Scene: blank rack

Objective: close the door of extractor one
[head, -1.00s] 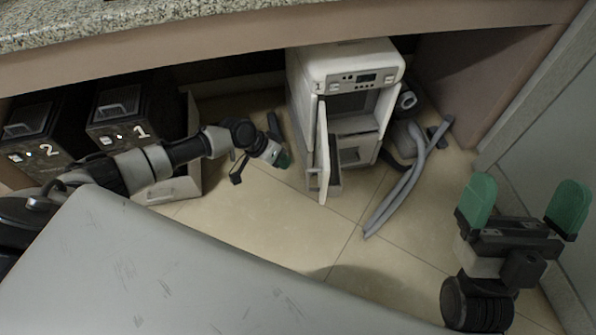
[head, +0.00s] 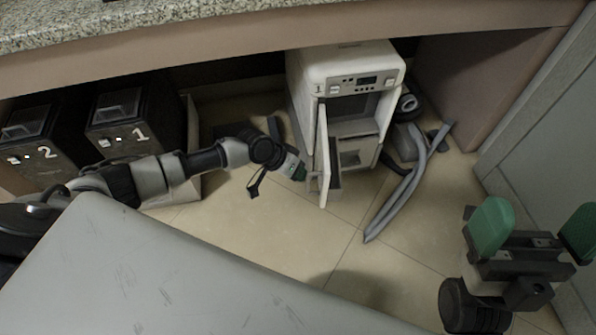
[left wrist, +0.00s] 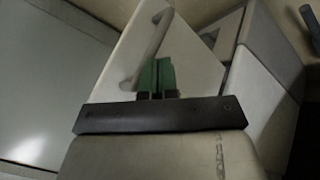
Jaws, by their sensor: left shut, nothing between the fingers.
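Extractor one (head: 347,62) is the white machine marked 1 under the counter in the head view. Its narrow white door (head: 322,150) stands open, swung out toward me, showing the dark compartment (head: 352,106) behind. In the left wrist view the door's white face (left wrist: 192,72) and its bar handle (left wrist: 148,50) fill the middle. My left gripper (head: 301,173) is shut and empty at the door's outer face, low near the handle; its green fingertips (left wrist: 157,72) show in the wrist view. I cannot tell whether they touch. My right gripper (head: 538,232) is open and empty at the right.
Dark boxes marked 1 (head: 122,112) and 2 (head: 28,140) stand under the counter at the left. Grey hoses (head: 397,195) lie on the floor right of the extractor. The granite counter (head: 120,18) hangs above. The tiled floor in front of the door is clear.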

